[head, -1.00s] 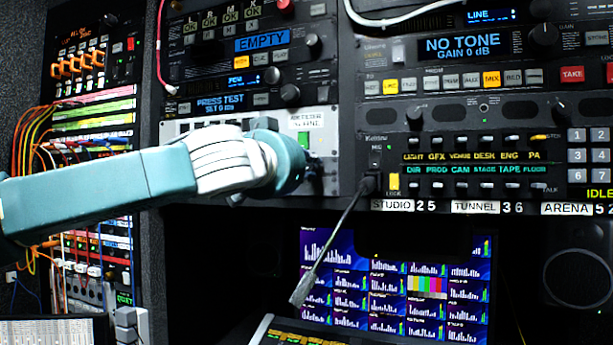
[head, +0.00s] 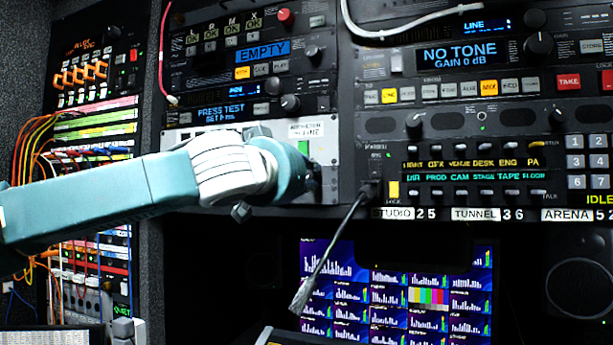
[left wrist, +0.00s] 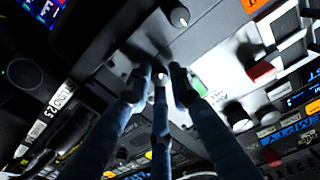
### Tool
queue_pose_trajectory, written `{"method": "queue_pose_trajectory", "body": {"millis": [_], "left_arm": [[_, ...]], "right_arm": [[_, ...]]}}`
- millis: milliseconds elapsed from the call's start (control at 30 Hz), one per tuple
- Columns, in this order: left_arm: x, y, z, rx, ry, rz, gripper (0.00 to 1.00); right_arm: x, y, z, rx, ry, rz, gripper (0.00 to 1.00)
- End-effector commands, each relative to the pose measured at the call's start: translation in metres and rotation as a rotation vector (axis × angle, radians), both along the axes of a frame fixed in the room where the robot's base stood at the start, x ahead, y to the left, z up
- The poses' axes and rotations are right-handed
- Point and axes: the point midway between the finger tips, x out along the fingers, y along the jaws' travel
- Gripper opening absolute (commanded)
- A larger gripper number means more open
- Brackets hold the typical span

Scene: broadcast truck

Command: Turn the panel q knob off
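A light grey panel plate (head: 180,136) sits in the rack, with a white label (head: 305,130) and a green-lit part (head: 303,148). My left arm crosses in front of it, and its wrist hides much of the plate and the fingers. In the left wrist view my left gripper (left wrist: 160,77) has its fingers spread close to the plate, with gaps between the tips. A round black knob with a white mark (left wrist: 180,17) is apart from the fingers. I cannot read which knob is panel q, or tell whether the fingers touch a control. My right gripper is out of view.
Rack units with displays and knobs surround the plate, including the EMPTY unit (head: 262,50) above. A dark cable (head: 335,245) hangs in front of the monitor wall (head: 390,285). Patch cables (head: 30,140) crowd the left.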

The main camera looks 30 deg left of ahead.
Motion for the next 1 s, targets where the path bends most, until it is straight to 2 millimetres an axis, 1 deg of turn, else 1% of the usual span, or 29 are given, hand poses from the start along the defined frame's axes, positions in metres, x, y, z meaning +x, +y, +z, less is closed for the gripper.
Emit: {"method": "queue_pose_trajectory", "body": {"millis": [300,433,567,800,900,1000], "left_arm": [[0.000,0.000,0.001,0.001,-0.001,0.001,0.35],[-0.007,-0.001,0.002,0.001,-0.003,-0.001,0.35],[-0.027,-0.006,0.001,0.000,-0.005,-0.002,0.35],[-0.079,-0.017,0.000,0.001,-0.006,-0.001,0.35],[-0.096,-0.020,-0.001,0.001,-0.005,-0.001,0.35],[-0.108,-0.023,-0.001,0.001,-0.004,0.000,0.35]], "right_arm": [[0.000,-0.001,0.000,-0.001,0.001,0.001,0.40],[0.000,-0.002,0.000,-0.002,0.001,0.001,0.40],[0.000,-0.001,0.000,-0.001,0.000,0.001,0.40],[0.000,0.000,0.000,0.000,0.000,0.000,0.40],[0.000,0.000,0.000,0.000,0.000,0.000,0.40],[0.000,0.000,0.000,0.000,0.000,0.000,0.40]]}}
